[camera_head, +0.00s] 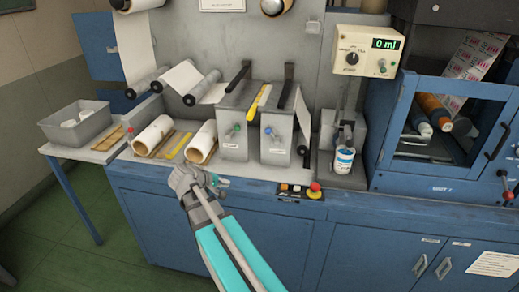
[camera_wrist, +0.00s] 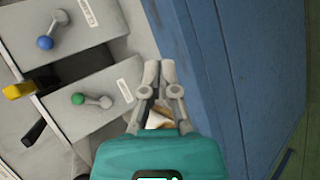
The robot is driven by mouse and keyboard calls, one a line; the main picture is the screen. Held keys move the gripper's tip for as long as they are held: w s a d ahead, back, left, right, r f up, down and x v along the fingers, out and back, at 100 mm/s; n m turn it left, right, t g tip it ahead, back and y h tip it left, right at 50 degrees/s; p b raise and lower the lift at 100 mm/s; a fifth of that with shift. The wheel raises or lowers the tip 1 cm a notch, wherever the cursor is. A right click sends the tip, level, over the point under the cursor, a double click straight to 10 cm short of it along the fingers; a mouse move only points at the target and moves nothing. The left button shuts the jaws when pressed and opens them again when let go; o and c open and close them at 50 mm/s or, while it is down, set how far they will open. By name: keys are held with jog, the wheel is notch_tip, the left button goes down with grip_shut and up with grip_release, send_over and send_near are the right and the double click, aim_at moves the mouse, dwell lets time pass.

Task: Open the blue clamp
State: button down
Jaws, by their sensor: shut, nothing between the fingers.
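Two grey box-shaped units stand side by side on the blue bench. The right one (camera_head: 279,148) has a short grey lever with a blue knob (camera_head: 268,130) on its front, which I take as the blue clamp. The left unit (camera_head: 233,147) has a similar lever with a green knob (camera_head: 236,128). In the wrist view the blue knob (camera_wrist: 45,42) is at upper left and the green knob (camera_wrist: 78,98) is nearer my fingers. My gripper (camera_wrist: 158,68) is shut and empty, apart from both knobs. In the head view it is low before the bench front (camera_head: 224,182).
White rolls (camera_head: 201,142) lie left of the units. A red button (camera_head: 315,187) on a small panel sits at the bench edge below right. A labelled can (camera_head: 344,160) stands to the right. Black handles (camera_head: 290,88) rise above the units.

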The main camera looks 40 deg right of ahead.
aim_at(272, 136)
jog(key=w+d+n+t+h+b, duration=0.2)
jog(key=w+d+n+h+b, duration=0.3)
jog(key=w+d+h+b, duration=0.4)
jog(key=d+h+b, duration=0.1)
jog(key=h+b, duration=0.1)
jog(key=b, duration=0.4)
jog(key=shift+d+r+n+t, duration=0.4)
jog(key=s+r+p+x, duration=0.1)
jog(key=p+x, duration=0.4)
jog(key=x, duration=0.8)
jog(key=shift+s+r, duration=0.15)
jog(key=shift+s, duration=0.75)
jog(key=shift+s, duration=0.1)
